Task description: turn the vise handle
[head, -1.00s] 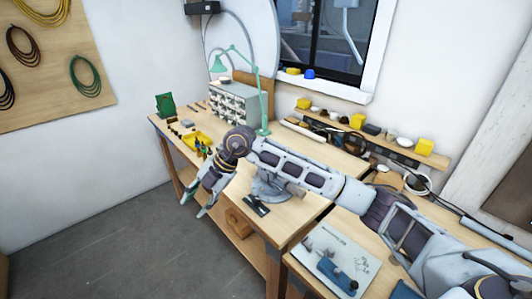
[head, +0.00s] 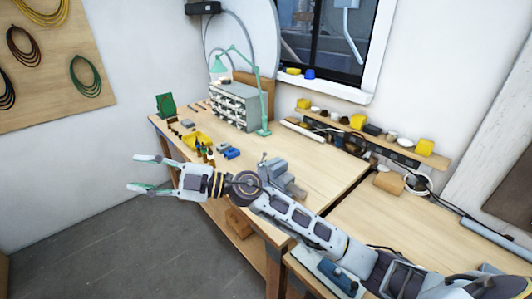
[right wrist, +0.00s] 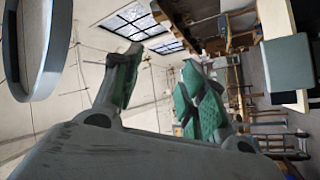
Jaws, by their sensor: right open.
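The grey vise (head: 282,174) stands on the workbench (head: 318,178) near its front edge in the head view. My right arm passes in front of its lower part, and I cannot make out the handle clearly. My right gripper (head: 133,173) is open and empty, its fingers pointing left, over the floor in front of the bench and well left of the vise. In the right wrist view the two green-padded fingers (right wrist: 162,82) are apart with nothing between them. My left gripper is not in view.
Screwdrivers (head: 205,153), a yellow tray (head: 195,140), a drawer cabinet (head: 234,105) and a green lamp (head: 262,100) stand on the bench. A shelf (head: 370,137) with small parts runs along the wall. The bench top right of the vise is mostly clear.

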